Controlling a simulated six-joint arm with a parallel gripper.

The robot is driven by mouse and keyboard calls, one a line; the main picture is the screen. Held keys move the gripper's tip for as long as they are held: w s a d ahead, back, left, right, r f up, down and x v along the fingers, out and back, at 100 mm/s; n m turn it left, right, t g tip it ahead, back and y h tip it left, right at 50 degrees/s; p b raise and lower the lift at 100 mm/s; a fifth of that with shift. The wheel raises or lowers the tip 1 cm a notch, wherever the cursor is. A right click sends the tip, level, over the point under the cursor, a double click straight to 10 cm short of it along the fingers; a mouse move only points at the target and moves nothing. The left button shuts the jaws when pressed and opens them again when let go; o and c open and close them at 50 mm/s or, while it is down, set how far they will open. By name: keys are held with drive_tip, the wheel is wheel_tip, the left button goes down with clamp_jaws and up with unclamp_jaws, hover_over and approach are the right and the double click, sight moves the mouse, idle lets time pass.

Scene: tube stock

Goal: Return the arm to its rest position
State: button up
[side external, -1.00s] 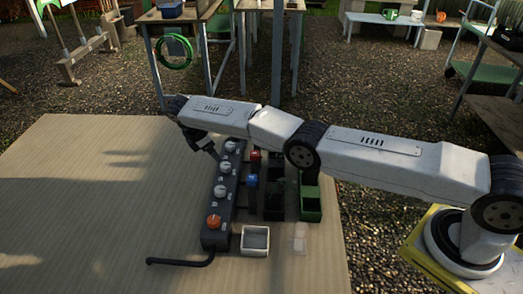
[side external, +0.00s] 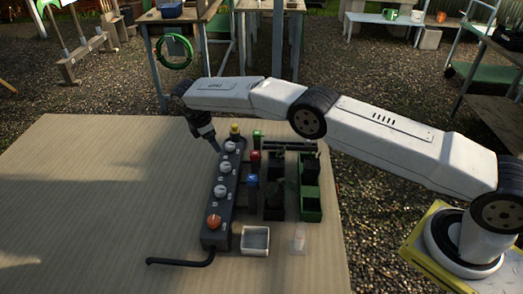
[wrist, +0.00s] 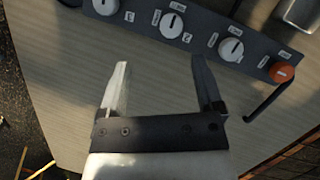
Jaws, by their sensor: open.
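My gripper (side external: 217,147) hangs from the end of my white arm, over the far end of the dark control strip (side external: 222,190) in the side view. In the wrist view my gripper (wrist: 163,85) shows two fingers spread apart with only bare table between them. It is open and empty. The control strip (wrist: 195,32) has white knobs and one orange knob (wrist: 281,71), and runs across the top of the wrist view, beyond the fingertips. In the side view the orange knob (side external: 213,222) is at the near end.
Right of the strip stand coloured-topped posts, dark and green bins (side external: 311,209), a white tray (side external: 255,240) and a small clear item (side external: 299,238). A black cable (side external: 178,263) runs from the strip's near end. The wooden table (side external: 100,210) is clear on the left.

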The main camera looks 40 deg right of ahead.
drive_tip(key=s+d+r+m+t+y, duration=0.25)
drive_tip(key=s+d+r+m, duration=0.55)
drive_tip(key=s, duration=0.4)
drive_tip(key=s+d+m, duration=0.1)
drive_tip(key=s+m, duration=0.2)
drive_tip(key=s, duration=0.8)
drive_tip(key=s+d+m+y, duration=0.1)
drive_tip(key=s+d+m, duration=0.1)
drive_tip(key=s, duration=0.9)
drive_tip(key=shift+s+d+r+m+t, duration=0.15)
drive_tip(key=shift+d+r+m+t, duration=0.2)
drive_tip(key=shift+m, duration=0.15)
drive_tip(key=shift+a, duration=0.1)
